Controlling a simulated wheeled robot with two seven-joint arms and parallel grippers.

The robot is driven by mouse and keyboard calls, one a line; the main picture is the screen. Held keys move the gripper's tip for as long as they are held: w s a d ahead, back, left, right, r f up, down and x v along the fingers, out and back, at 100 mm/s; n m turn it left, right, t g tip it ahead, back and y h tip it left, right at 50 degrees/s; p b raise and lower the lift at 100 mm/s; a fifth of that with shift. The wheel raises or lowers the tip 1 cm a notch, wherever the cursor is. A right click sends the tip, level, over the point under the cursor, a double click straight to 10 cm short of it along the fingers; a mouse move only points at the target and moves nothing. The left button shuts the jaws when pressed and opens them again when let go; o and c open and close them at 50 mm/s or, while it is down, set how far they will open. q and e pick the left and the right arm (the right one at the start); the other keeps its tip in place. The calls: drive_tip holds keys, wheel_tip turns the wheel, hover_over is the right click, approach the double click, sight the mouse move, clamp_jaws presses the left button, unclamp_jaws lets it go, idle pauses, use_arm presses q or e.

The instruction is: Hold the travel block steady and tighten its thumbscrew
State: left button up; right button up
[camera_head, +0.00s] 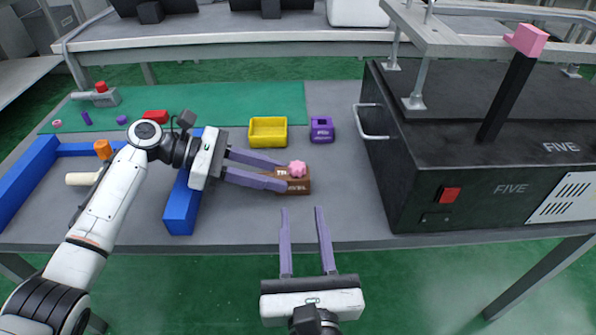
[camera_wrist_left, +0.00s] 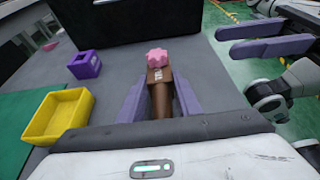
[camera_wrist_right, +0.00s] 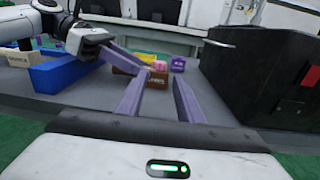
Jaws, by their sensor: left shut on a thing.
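The travel block (camera_head: 299,186) is a brown block with white lettering, lying on the grey table. Its pink lobed thumbscrew (camera_head: 297,169) sits on top at the far side. My left gripper (camera_head: 285,176) reaches in from the left and is shut on the block, one finger on each side. In the left wrist view the block (camera_wrist_left: 160,92) lies between the fingers, with the thumbscrew (camera_wrist_left: 158,57) at its far end. My right gripper (camera_head: 302,208) is open and empty, in front of the block near the table's front edge. The right wrist view also shows the block (camera_wrist_right: 124,84) beyond its fingers.
A yellow bin (camera_head: 268,131) and a purple box (camera_head: 321,130) stand behind the block. Blue bars (camera_head: 183,205) lie at the left. A black machine (camera_head: 460,185) with a handle stands at the right. The table between block and machine is clear.

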sight(297, 170)
drive_tip(key=w, duration=1.1)
drive_tip(key=shift+w+a, duration=0.2)
drive_tip(key=shift+w, duration=0.2)
drive_tip(key=shift+c, duration=0.4)
drive_tip(key=c, duration=0.7)
drive_tip(key=shift+a+m+h, duration=0.1)
drive_tip(key=shift+m+h, duration=0.7)
drive_tip(key=shift+h, duration=0.4)
